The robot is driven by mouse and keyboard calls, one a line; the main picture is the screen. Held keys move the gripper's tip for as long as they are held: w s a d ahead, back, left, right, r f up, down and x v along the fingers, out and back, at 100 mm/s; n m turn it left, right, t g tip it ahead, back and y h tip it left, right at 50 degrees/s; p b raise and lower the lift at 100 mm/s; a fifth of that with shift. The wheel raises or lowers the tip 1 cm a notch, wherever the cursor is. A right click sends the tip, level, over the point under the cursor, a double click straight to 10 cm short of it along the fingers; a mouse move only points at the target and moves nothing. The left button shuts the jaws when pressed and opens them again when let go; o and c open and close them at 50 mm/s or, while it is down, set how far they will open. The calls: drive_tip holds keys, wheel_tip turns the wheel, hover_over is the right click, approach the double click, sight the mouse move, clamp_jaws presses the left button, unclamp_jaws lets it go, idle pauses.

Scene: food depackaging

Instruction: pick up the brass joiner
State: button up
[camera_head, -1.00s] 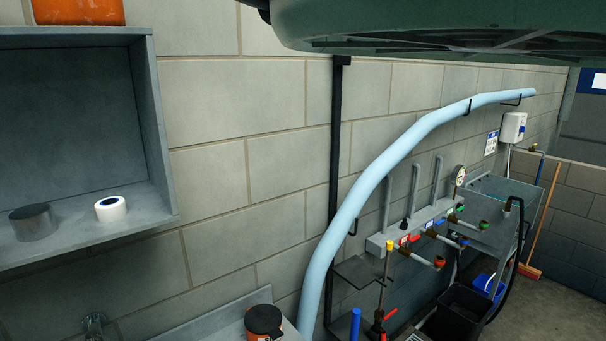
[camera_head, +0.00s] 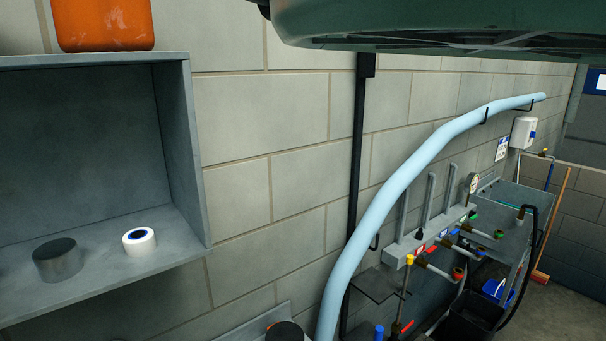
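I cannot make out a brass joiner for certain in the head view. Small brass-coloured fittings (camera_head: 421,262) show on the manifold on the right wall, too small to tell apart. My gripper is not in view.
A grey wall shelf (camera_head: 110,284) at left holds a dark grey cylinder (camera_head: 58,260) and a white roll (camera_head: 139,242). An orange container (camera_head: 103,25) stands on top. A pale blue hose (camera_head: 400,182) runs along the wall. A black bin (camera_head: 474,318) and a grey sink (camera_head: 517,200) are at right.

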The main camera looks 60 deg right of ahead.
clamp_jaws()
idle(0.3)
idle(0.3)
